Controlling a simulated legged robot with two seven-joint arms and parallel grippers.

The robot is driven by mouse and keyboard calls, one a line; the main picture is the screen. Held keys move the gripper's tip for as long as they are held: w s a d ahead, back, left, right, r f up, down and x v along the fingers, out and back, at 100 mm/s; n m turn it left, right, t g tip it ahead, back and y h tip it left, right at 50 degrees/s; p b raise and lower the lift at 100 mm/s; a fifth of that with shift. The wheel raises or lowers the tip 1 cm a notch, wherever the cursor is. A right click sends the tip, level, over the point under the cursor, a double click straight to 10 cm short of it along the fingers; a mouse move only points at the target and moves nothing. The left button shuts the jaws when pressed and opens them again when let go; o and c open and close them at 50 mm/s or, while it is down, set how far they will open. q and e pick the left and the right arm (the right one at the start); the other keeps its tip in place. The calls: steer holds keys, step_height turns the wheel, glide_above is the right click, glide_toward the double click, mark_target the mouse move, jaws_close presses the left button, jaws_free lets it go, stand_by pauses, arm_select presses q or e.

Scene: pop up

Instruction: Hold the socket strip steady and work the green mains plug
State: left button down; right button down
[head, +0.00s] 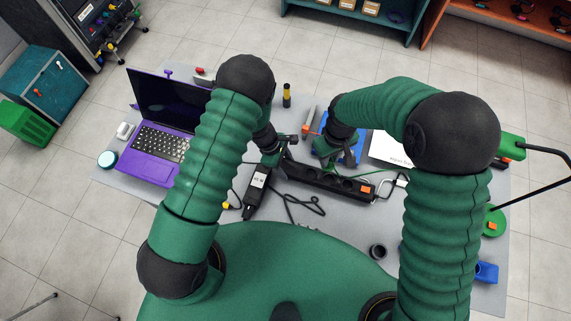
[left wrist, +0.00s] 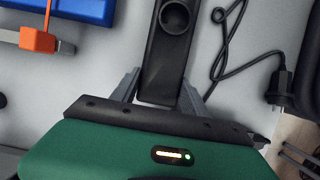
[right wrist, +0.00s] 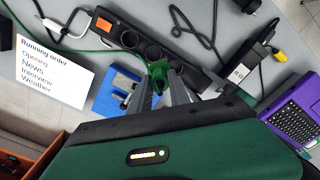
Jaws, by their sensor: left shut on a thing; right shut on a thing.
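The black socket strip (head: 335,184) lies across the middle of the table, its orange switch (head: 365,189) at the right end. My left gripper (head: 277,157) is shut on the strip's left end; the left wrist view shows that end (left wrist: 162,65) between its fingers. My right gripper (head: 328,160) is shut on the green mains plug (right wrist: 158,70). In the right wrist view the plug is at the strip's edge, beside the round sockets (right wrist: 152,52). I cannot tell whether it is seated in one. A green cable (right wrist: 75,48) runs from it along the strip.
A black power brick (head: 257,184) and looped black cable (head: 305,204) lie in front of the strip. A purple laptop (head: 150,150) stands at left. A printed card (head: 388,150) and a blue object (right wrist: 118,92) lie behind the strip.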

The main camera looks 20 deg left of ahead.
arm_select(q)
steer(key=shift+c, duration=2.4)
jaws_free()
steer(key=shift+r, duration=0.15)
steer(key=v, duration=1.1)
steer(key=shift+a+r, duration=0.2)
steer(key=shift+r, duration=0.1)
